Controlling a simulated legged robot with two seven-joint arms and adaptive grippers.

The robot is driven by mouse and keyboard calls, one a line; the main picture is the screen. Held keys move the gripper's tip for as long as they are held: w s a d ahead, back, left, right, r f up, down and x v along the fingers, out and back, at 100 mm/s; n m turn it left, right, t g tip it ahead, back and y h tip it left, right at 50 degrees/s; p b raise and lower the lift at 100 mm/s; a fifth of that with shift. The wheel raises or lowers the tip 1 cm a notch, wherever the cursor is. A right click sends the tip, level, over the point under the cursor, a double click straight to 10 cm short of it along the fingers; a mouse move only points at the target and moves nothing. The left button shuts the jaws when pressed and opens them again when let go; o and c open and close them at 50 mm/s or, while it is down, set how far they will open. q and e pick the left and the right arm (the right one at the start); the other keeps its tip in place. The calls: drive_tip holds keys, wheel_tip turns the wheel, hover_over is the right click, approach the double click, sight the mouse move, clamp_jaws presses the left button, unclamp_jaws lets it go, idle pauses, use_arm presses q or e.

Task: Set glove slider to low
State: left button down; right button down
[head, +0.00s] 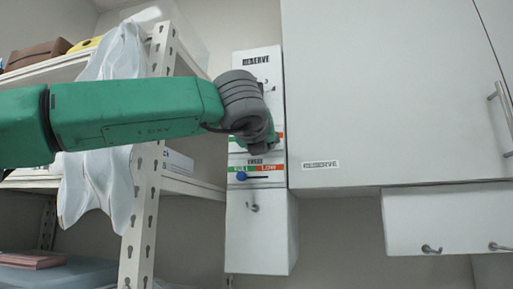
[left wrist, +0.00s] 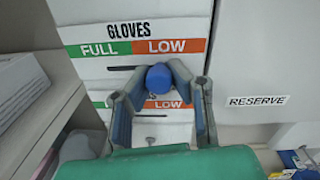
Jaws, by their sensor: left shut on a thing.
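The gloves slider's blue knob (left wrist: 158,78) shows in the left wrist view at the right end of its dark slot, below the orange LOW part of the GLOVES label (left wrist: 132,47). My left gripper (left wrist: 160,82) has its fingers on both sides of the knob and is shut on it. In the head view my left gripper (head: 263,146) covers the gloves row of the white panel (head: 258,62), and the knob is hidden there. My right gripper is in neither view.
A lower slider with a blue knob (head: 241,176) at its left end sits just below. Hooks stick out of the panel. A shelf rack (head: 144,205) with a hanging white cloth (head: 97,185) stands left. A white cabinet (head: 385,90) marked RESERVE adjoins right.

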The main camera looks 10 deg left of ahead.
use_arm(q)
drive_tip(key=shift+d+f, duration=0.1)
drive_tip(key=shift+d, duration=0.05)
drive_tip(key=c, duration=1.7)
unclamp_jaws()
drive_tip(key=shift+c, duration=0.2)
drive_tip(key=o, duration=0.3)
drive_tip(key=shift+s, duration=0.25)
drive_tip(key=shift+o, duration=0.2)
drive_tip(key=s+d, duration=0.1)
drive_tip(key=s, duration=1.1)
drive_tip(key=shift+s, duration=0.25)
drive_tip(key=shift+a, duration=0.15)
drive_tip(key=shift+w, duration=0.1)
